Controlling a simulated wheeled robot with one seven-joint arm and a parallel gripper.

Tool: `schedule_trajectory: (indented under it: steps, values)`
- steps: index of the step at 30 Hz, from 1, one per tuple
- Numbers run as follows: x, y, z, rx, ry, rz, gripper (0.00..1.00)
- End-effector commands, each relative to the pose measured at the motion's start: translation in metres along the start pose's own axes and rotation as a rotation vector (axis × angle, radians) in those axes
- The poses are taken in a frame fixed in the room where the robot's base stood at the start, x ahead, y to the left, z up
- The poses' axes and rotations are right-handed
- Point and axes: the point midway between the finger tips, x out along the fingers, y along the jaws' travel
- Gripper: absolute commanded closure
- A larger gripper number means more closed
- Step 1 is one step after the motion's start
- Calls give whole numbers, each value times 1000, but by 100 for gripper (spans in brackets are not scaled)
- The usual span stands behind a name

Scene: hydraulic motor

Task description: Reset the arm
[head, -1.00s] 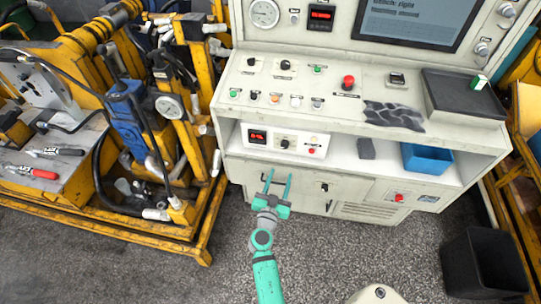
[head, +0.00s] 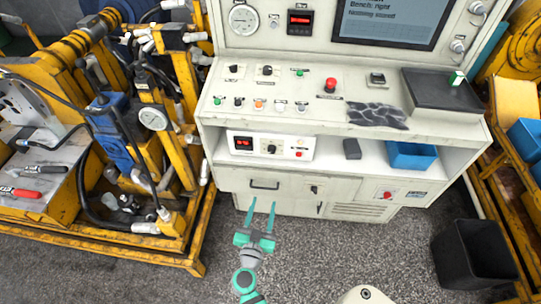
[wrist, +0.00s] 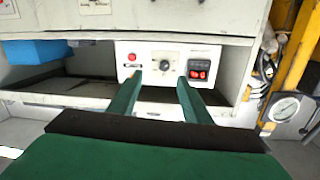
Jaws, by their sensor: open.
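My gripper (head: 261,218) is teal, with two long parallel fingers spread apart and nothing between them. In the head view it is in front of the lower part of the grey control console (head: 330,125), over the floor. In the wrist view my gripper (wrist: 158,88) points toward a white control box (wrist: 160,65) with a red button, a knob and a red display. That control box also shows on the console's shelf in the head view (head: 270,147). My gripper appears apart from the console.
A yellow-framed hydraulic rig (head: 165,215) stands at the left. A blue bin (head: 411,156) and a small dark block (head: 352,149) sit on the shelf. A black bin (head: 475,255) stands on the floor at right. The speckled floor (head: 330,250) in front of the console is clear.

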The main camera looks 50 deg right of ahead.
Motion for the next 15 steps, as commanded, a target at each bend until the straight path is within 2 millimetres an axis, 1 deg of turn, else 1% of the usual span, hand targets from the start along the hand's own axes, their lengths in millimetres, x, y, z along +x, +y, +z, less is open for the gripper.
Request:
schedule_trajectory:
  steps: [5, 12, 15]
  values:
    - [-5, -1, 0, 1, 0, -2, 56]
    - [-5, -1, 0, 0, 0, -1, 56]
    - [-2, 0, 0, 0, 1, 0, 56]
